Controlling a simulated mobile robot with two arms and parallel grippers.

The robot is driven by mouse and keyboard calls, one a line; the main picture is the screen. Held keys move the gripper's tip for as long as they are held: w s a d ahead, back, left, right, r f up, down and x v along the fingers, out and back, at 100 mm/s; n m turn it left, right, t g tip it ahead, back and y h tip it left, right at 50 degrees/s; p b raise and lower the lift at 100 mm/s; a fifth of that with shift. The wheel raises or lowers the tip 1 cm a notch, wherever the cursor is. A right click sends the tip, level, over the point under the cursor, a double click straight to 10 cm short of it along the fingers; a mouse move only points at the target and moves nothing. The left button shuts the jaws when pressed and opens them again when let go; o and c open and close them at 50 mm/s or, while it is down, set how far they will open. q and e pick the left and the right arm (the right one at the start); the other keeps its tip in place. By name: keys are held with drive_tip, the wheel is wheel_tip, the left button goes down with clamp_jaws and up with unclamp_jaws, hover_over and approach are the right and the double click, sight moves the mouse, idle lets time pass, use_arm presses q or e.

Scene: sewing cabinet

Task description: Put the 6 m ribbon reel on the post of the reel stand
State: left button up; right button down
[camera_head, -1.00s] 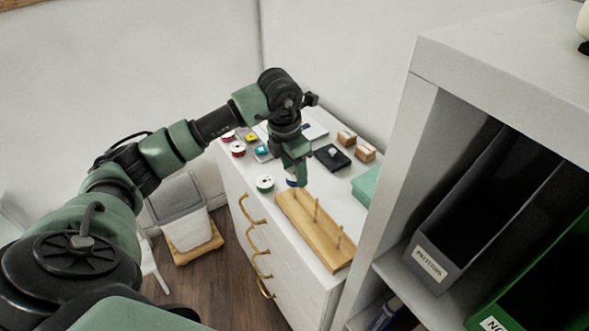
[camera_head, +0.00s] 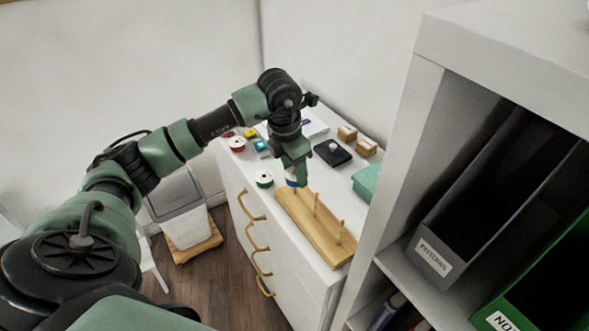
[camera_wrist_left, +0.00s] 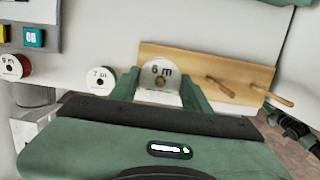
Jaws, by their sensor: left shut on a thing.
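My left gripper (camera_head: 297,178) points down over the far left end of the wooden reel stand (camera_head: 325,246). It is shut on the 6 m ribbon reel (camera_wrist_left: 160,72), whose white labelled face shows between the fingers in the left wrist view. Two bare upright posts (camera_head: 316,204) show nearer on the stand. My right gripper is not in view.
A 7 m reel (camera_wrist_left: 101,79) stands close left of the stand, and a red reel (camera_head: 237,144) farther left. A black box (camera_head: 332,153), small brown boxes (camera_head: 347,133) and a teal box (camera_head: 366,183) lie behind. A tall shelf (camera_head: 428,80) rises close on the right.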

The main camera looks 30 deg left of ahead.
use_arm(q)
drive_tip(key=shift+f+b, duration=0.3)
drive_tip(key=shift+f, duration=0.1)
drive_tip(key=o, duration=1.4)
drive_tip(key=shift+r, duration=0.1)
drive_tip(key=shift+r, duration=0.35)
drive_tip(key=r, duration=0.2)
drive_tip(key=r+b, duration=0.1)
drive_tip(key=r, duration=0.1)
drive_tip(key=s+r+b, duration=0.1)
drive_tip(key=r, duration=0.2)
drive_tip(key=shift+a, duration=0.25)
drive_tip(key=shift+f, duration=0.1)
